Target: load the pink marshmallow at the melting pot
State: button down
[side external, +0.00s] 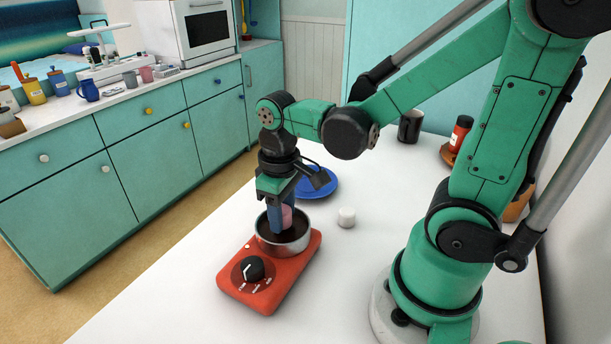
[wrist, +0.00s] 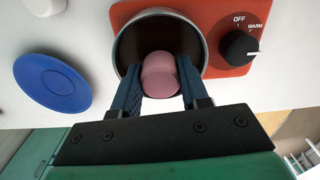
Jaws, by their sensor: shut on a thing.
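The pink marshmallow (wrist: 160,75) is between the blue fingers of my gripper (wrist: 158,92) in the wrist view. My gripper is shut on it. The melting pot (side external: 301,241) is a metal pot with a dark inside, set on a red base (side external: 290,287) with a black knob (side external: 253,268). In the side view my gripper (side external: 283,220) points down over the pot, with the marshmallow (side external: 287,214) partly hidden by a finger. The fingertips appear at or within the pot's opening; the exact depth is unclear. In the wrist view the pot's rim (wrist: 118,50) surrounds the marshmallow's far end.
A blue plate (side external: 318,184) lies behind the pot, and a white marshmallow-like piece (side external: 347,217) stands to its right. A dark mug (side external: 411,126) and a red-labelled bottle (side external: 460,134) are farther back. The white table is clear in front of the red base.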

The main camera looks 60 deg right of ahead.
jog(key=shift+f, duration=0.5)
dwell(0.4)
dwell(0.5)
jog(key=shift+r, duration=3.5)
jog(key=shift+w, duration=0.1)
